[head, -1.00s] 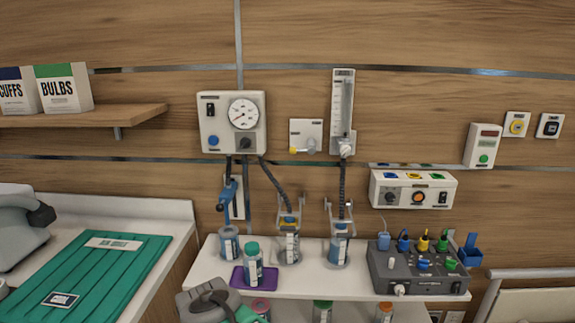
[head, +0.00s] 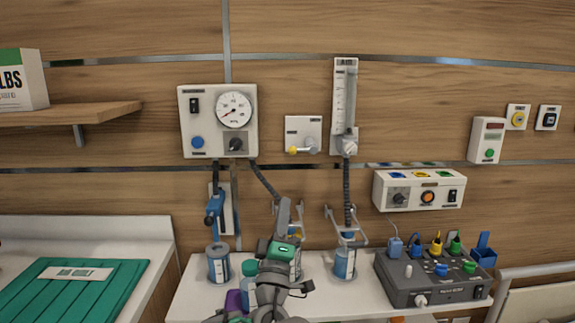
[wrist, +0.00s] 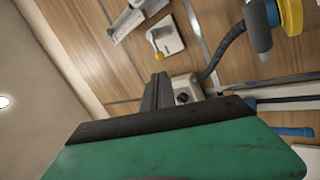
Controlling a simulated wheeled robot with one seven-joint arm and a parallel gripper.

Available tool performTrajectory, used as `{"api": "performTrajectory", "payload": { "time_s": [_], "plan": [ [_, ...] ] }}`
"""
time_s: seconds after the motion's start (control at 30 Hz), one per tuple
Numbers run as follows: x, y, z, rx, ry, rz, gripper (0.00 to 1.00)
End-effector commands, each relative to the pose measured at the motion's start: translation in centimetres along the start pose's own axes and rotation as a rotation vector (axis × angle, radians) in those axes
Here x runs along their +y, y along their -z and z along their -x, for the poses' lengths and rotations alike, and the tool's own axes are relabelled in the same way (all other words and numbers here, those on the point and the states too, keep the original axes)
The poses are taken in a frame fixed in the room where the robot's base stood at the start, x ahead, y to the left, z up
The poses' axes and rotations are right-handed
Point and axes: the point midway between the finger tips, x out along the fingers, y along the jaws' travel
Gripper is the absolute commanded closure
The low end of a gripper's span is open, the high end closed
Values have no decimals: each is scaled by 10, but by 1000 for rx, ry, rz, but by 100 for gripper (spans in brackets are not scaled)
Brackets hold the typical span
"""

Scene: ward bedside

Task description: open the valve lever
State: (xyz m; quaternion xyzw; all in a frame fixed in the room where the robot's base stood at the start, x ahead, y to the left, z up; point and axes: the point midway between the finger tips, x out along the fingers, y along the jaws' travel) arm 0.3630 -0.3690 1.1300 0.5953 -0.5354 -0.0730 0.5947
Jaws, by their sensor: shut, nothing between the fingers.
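The valve lever (head: 301,149) is on a pale square wall plate (head: 304,129), between the gauge box and the flowmeter. It lies about level, with its yellow tip to the left. The lever with its yellow knob (wrist: 158,56) also shows in the wrist view, upper middle, on its plate (wrist: 160,39). My gripper (head: 284,204) points up, below the plate in the head view and apart from it. In the wrist view my dark fingers (wrist: 157,92) are together and empty, below the plate. My arm hides part of the middle suction bottle.
The gauge box (head: 218,121) with a dark hose is to the left, and the flowmeter (head: 344,105) stands close right of the valve plate. Suction bottles (head: 345,263) and a grey device (head: 433,277) stand on the white shelf (head: 190,303). The wall just below the plate is clear.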

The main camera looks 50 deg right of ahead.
Motion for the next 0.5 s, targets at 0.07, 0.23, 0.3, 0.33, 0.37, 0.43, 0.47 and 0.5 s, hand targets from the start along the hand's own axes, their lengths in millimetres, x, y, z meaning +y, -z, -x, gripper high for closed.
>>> {"api": "performTrajectory", "payload": {
  "time_s": [0.07, 0.23, 0.3, 0.33, 0.37, 0.43, 0.47, 0.5],
  "plan": [
    [2, 1, -8, -1, 1, 0, 100],
    [6, 2, -38, -1, 1, 0, 100],
    [5, 2, -54, -2, 2, 0, 100],
    [6, 3, -60, -1, 1, -1, 100],
    [6, 3, -67, -1, 2, -1, 100],
    [6, 3, -82, -1, 2, -2, 100],
    [6, 3, -89, -1, 2, -1, 100],
    [6, 3, -98, 0, 3, -3, 100]
  ]
}}
